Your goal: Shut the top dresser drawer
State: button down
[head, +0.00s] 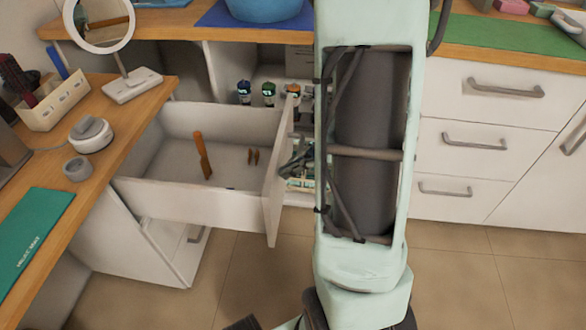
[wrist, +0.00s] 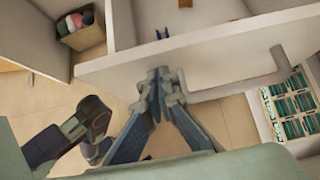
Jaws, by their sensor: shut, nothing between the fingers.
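The top dresser drawer (head: 190,205) is pulled far out from under the left wooden top in the head view. It is a white box with its front panel (head: 276,185) on the right end. A brown-handled item and small brown pieces lie inside. In the wrist view the drawer front (wrist: 225,55) crosses the upper middle, with a bar handle (wrist: 235,88) on its right part. My gripper (wrist: 160,76) is shut and empty, its fingertips at the front, left of the handle; I cannot tell whether they touch.
A round mirror (head: 100,25), a white device (head: 90,135) and a green mat (head: 35,240) are on the left top. Bottles (head: 268,93) stand behind the drawer. White drawers (head: 490,145) stand at the right. Tiled floor (head: 260,285) is open in front.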

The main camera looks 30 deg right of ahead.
jog(key=w+a+p, duration=0.1)
jog(key=w+a, duration=0.9)
jog(key=a, duration=0.5)
jog(key=w+a+p, duration=0.2)
jog(key=w+a, duration=0.9)
jog(key=a, duration=0.5)
jog(key=shift+a, duration=0.2)
jog(key=shift+w+a+r, duration=0.15)
jog(key=shift+r, duration=0.1)
